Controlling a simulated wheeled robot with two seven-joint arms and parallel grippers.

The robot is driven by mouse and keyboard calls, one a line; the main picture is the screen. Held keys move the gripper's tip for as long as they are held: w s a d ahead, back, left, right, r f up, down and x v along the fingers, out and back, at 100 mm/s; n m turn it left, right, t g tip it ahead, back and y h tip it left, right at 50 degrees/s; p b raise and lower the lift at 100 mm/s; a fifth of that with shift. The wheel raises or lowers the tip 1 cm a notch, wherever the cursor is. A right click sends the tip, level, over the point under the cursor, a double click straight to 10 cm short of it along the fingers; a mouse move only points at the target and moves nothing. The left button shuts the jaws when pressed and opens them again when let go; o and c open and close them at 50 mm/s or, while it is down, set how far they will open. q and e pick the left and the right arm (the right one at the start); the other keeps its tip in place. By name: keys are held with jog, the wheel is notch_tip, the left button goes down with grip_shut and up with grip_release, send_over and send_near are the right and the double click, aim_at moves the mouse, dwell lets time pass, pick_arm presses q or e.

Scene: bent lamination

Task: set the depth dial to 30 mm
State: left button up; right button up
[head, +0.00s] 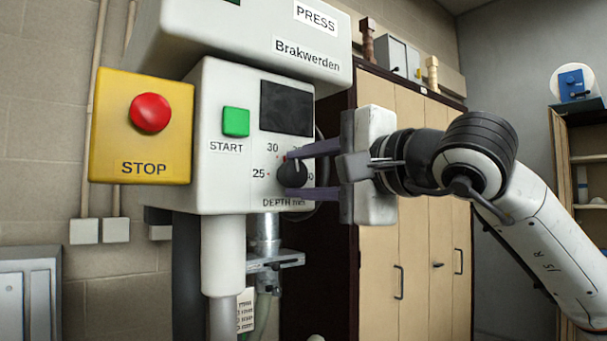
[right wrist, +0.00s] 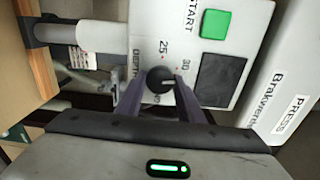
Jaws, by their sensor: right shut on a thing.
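The black depth dial (head: 292,174) sits low on the white press control box, above the "DEPTH mm" label. Printed marks 25 and 30 show around it; the marks on its right are partly covered by my fingers. My right gripper (head: 291,172) comes in from the right, its purple-grey fingers shut on the dial from above and below. In the right wrist view the dial (right wrist: 159,79) lies between the fingertips. Its white pointer line points nearly straight up on the panel, slightly right, clockwise of the 30 mark. My left gripper is not in view.
A green START button (head: 236,121) and a dark screen (head: 286,107) are above the dial. A red STOP button (head: 150,113) on a yellow box (head: 110,140) is at the left. Beige cabinets (head: 428,230) stand behind my right arm.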

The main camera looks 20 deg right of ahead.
jog(key=n, duration=0.2)
jog(key=shift+n, duration=0.9)
jog(key=o, duration=1)
jog(key=shift+o, duration=0.2)
jog(key=shift+s, duration=0.1)
jog(key=b+v, duration=0.2)
jog(key=v, duration=0.8)
